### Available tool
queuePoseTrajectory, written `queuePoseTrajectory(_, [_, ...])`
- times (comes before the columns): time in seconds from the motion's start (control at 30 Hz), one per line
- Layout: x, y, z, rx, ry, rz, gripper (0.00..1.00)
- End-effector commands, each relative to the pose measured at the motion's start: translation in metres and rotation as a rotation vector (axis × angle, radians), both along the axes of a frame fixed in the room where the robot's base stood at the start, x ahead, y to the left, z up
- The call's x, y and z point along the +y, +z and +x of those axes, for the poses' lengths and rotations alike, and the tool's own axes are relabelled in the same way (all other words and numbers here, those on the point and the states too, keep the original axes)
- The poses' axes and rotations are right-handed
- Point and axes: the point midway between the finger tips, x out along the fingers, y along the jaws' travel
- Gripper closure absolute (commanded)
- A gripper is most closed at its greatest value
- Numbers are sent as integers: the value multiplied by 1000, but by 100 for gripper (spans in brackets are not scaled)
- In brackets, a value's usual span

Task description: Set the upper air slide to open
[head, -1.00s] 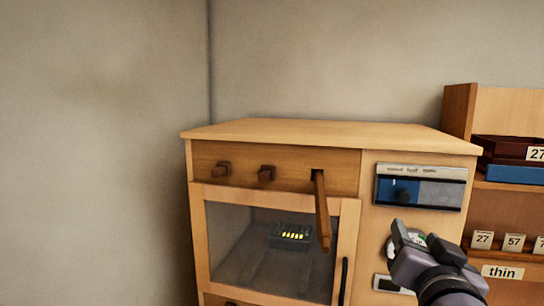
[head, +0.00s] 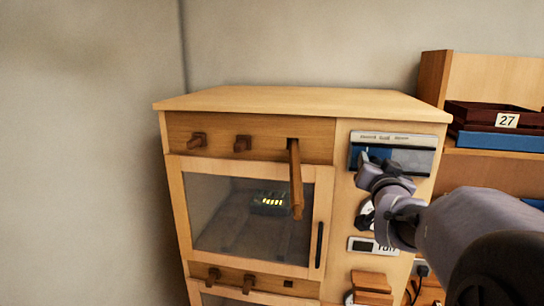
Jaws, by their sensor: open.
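On the wooden cabinet's right front, a framed panel (head: 412,158), which looks like the upper air slide, has a blue left part and a grey right part. Small marks along its top strip are too small to read. My gripper (head: 370,170) is open in front of the panel's left part and covers some of the blue. A dark knob on the blue part, seen earlier, is now hidden or hard to separate from my fingers. I cannot tell whether the fingers touch it.
A long wooden bar (head: 296,180) sticks out of the cabinet's top band, left of the panel. Below it is a glazed door (head: 230,215) with a dark handle (head: 319,245). A small display (head: 373,246) sits under my gripper. Shelves with trays (head: 500,140) stand at right.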

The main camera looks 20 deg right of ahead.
Motion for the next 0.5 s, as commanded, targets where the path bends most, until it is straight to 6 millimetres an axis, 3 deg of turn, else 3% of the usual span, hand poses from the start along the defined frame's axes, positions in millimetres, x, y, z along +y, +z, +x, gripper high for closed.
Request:
queuePoseTrajectory(0.13, [0, 0, 0, 0, 0, 0, 50])
queuePoseTrajectory(0.37, [0, 0, 0, 0, 0, 0, 96])
queuePoseTrajectory(0.4, [0, 0, 0, 0, 0, 0, 100])
queuePoseTrajectory(0.5, [0, 0, 0, 0, 0, 0, 100])
